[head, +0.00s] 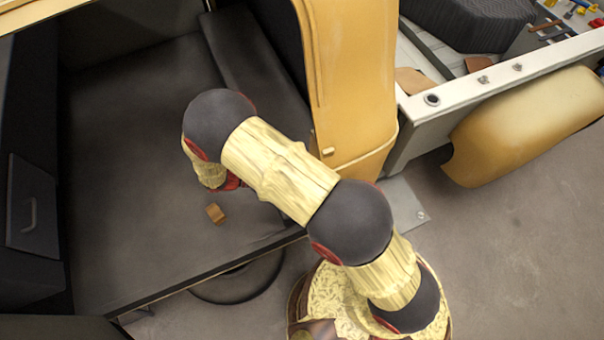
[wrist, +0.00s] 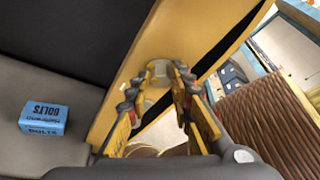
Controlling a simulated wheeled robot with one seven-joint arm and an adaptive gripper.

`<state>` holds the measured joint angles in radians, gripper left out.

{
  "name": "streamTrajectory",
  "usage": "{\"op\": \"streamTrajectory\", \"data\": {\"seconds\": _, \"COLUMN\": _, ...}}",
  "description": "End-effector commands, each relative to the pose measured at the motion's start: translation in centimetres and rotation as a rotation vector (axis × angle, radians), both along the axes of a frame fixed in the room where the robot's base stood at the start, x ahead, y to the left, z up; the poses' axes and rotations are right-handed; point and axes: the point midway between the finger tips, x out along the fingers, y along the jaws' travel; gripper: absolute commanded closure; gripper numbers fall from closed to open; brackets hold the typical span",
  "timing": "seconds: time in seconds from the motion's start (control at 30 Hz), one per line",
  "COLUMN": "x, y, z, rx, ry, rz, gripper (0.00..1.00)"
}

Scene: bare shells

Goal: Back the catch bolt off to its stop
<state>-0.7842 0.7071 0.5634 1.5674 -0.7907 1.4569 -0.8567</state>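A pale, rounded knob-like piece (wrist: 158,70), which looks like the catch bolt, shows on the yellow panel (wrist: 200,30) in the wrist view. My gripper (wrist: 159,82) has its two fingers apart, one on each side of this piece, with the tips level with it. I cannot tell whether the fingers press on it or stand clear. How far the bolt is turned or drawn out does not show. In the head view my arm hides the gripper and the bolt, near the foot of the yellow shell (head: 350,80).
A blue box marked BOLTS (wrist: 44,116) lies on the grey surface at left. A small orange-brown block (head: 215,213) lies on the dark platform (head: 130,200). A loose yellow panel (head: 525,120) rests at right by a pale beam (head: 500,82). A brown ribbed object (wrist: 268,120) stands close right of my gripper.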

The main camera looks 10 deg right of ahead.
Motion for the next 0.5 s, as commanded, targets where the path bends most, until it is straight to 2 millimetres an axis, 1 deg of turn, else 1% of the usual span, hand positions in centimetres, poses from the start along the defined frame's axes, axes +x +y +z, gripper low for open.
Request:
{"op": "streamTrajectory", "data": {"seconds": 0.03, "x": -0.01, "y": 0.00, "z": 0.00, "rx": 0.000, "ry": 0.000, "rz": 0.000, "gripper": 0.73}}
{"op": "streamTrajectory", "data": {"seconds": 0.2, "x": -0.03, "y": -0.01, "z": -0.01, "rx": 0.000, "ry": 0.000, "rz": 0.000, "gripper": 0.64}}
{"op": "streamTrajectory", "data": {"seconds": 0.5, "x": -0.05, "y": 0.11, "z": 0.02, "rx": 0.000, "ry": -0.001, "rz": 0.000, "gripper": 0.64}}
